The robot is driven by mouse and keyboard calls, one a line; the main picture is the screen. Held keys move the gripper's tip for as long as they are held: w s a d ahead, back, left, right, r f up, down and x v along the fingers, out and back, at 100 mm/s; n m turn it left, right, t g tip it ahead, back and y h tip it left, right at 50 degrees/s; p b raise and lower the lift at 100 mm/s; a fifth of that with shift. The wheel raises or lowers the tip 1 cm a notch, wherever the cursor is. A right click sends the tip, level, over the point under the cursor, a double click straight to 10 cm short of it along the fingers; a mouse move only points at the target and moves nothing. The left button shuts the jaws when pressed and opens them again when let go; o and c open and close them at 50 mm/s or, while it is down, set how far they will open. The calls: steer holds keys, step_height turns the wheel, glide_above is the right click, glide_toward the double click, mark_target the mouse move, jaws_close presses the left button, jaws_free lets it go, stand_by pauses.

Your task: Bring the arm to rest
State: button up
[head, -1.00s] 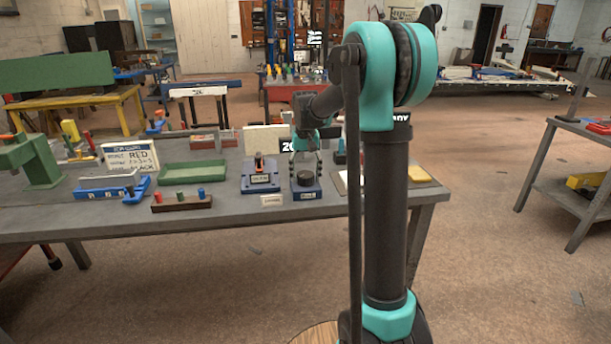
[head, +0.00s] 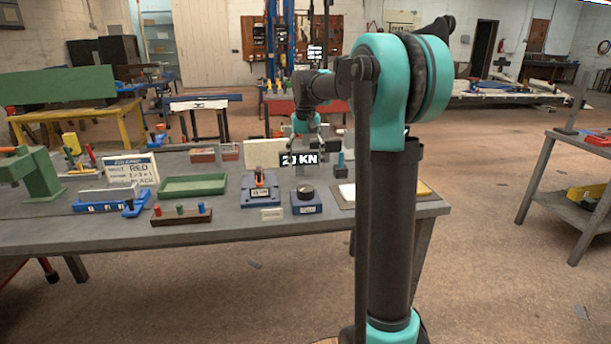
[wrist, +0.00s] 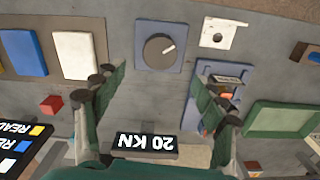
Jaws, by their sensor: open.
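My gripper (head: 305,155) is raised above the back part of the grey bench (head: 110,230) in the head view, apart from the things on it. In the wrist view my gripper (wrist: 160,95) has its two fingers spread wide with nothing between them. Below it, the blue box with a dark round knob (wrist: 158,50) stands clear of the fingers. The same knob box (head: 306,200) shows in the head view near the bench's front edge.
A blue unit with an orange part (head: 260,190), a green tray (head: 192,185), a peg block (head: 180,214) and a sign (head: 130,170) stand left on the bench. A board with white and yellow blocks (head: 350,195) lies right. The air above the bench's front is free.

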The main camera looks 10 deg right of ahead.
steer(key=shift+r, duration=0.85)
steer(key=s+d+f+t, duration=0.2)
steer(key=s+f, duration=1)
steer(key=s, duration=0.3)
steer(key=s+d+f+n+t, duration=0.1)
steer(key=s+d+f+t, duration=0.1)
steer(key=s+f, duration=1)
steer(key=s, duration=0.3)
steer(key=shift+s+f, duration=0.15)
steer(key=shift+f, duration=0.15)
